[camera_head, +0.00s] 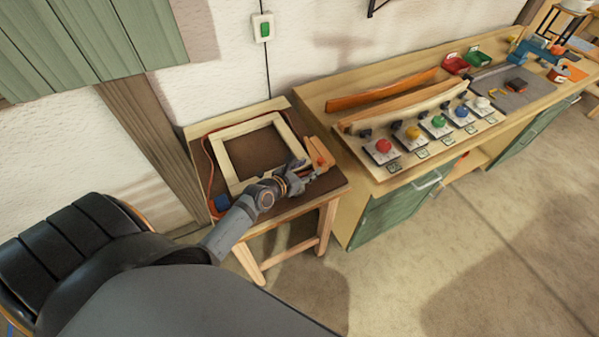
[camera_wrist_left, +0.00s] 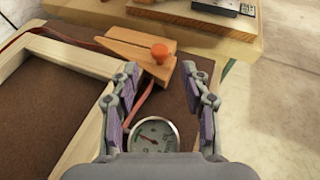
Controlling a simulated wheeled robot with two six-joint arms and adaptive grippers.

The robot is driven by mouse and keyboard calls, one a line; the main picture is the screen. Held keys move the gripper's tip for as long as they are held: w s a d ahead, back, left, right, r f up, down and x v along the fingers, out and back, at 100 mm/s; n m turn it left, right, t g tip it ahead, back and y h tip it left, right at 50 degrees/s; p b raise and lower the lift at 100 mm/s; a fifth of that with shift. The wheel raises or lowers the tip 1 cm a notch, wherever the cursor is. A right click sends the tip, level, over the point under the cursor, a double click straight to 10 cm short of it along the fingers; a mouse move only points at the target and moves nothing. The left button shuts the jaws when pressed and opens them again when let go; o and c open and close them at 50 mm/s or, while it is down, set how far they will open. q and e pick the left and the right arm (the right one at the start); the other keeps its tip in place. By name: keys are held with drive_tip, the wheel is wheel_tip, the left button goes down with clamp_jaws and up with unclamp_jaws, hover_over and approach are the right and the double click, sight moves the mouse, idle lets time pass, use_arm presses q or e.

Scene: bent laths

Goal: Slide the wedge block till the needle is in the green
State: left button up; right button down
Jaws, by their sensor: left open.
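The orange wooden wedge block (camera_wrist_left: 150,52) with a round orange knob (camera_wrist_left: 159,52) lies on the small table, beside the right side of a pale wooden frame (camera_wrist_left: 45,70). In the head view the wedge block (camera_head: 319,155) is just beyond my left gripper (camera_head: 302,176). In the left wrist view the gripper (camera_wrist_left: 160,100) is open, its two fingers apart with the wedge ahead of the tips. A round dial gauge (camera_wrist_left: 154,135) shows low between the fingers. My right gripper is out of view.
The small table (camera_head: 284,216) stands against a long workbench (camera_head: 345,150) with several coloured knobs and curved laths on it. A red cable (camera_head: 206,160) runs along the frame's left side to a blue item (camera_head: 221,202). Open floor lies in front.

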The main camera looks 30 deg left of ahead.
use_arm(q)
drive_tip(key=v, duration=0.6)
drive_tip(key=shift+s+r, duration=0.1)
drive_tip(key=shift+s, duration=0.1)
